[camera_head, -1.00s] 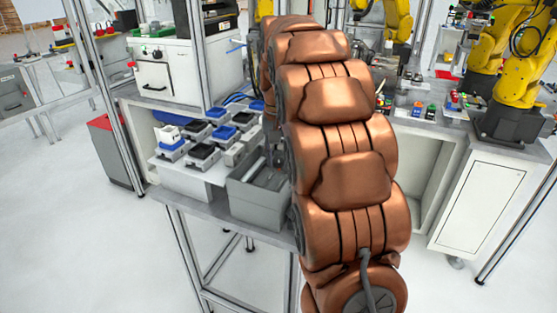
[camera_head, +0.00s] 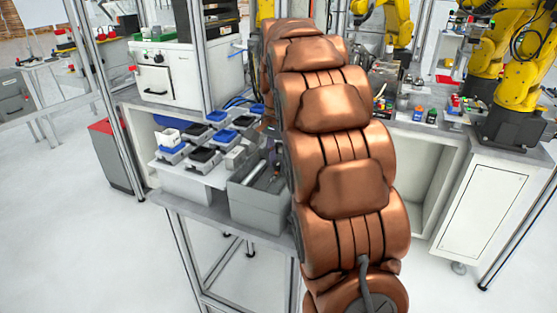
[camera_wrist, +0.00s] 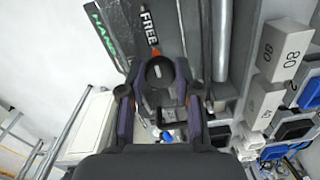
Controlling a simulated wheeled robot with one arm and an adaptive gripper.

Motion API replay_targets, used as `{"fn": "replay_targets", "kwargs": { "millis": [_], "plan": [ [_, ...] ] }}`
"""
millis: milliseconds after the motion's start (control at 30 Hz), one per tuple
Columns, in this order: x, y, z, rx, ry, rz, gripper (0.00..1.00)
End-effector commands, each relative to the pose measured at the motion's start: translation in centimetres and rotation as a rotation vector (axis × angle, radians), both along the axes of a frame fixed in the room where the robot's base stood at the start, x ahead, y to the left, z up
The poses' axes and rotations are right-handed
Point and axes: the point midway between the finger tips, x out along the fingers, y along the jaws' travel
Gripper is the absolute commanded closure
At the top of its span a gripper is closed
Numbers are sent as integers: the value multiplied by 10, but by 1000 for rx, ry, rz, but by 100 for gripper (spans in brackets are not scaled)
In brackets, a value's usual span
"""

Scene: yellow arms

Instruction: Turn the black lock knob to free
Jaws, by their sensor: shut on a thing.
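The black lock knob (camera_wrist: 158,73) is in the wrist view, with a small pale mark on it and an orange tip on its FREE-label side. My gripper (camera_wrist: 158,83) has its purple-padded fingers on both sides of the knob and is shut on it. The white FREE label (camera_wrist: 149,27) lies just beyond the orange tip. A green HAND-like label (camera_wrist: 104,36) is to the left on the dark strip. In the head view my arm hides the knob.
A grey open box (camera_head: 256,207) stands on the bench edge beside my arm. Blue and black blocks (camera_head: 205,145) sit on a white rack to its left. Numbered grey blocks (camera_wrist: 281,52) are right of my gripper in the wrist view. Yellow robot arms (camera_head: 515,75) stand at the right.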

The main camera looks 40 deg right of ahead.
Motion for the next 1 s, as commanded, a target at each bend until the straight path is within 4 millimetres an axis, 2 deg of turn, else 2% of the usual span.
{"fn": "replay_targets", "kwargs": {
  "millis": [400, 433, 600, 667, 1000],
  "plan": [
    [0, 1, 0, 1, -1, -6, 100],
    [0, 0, 0, 1, -1, -6, 65],
    [0, 0, 0, 1, 0, -5, 47],
    [0, 0, 0, 1, 0, -5, 42],
    [0, 0, 2, 0, -1, -5, 42]
  ]
}}
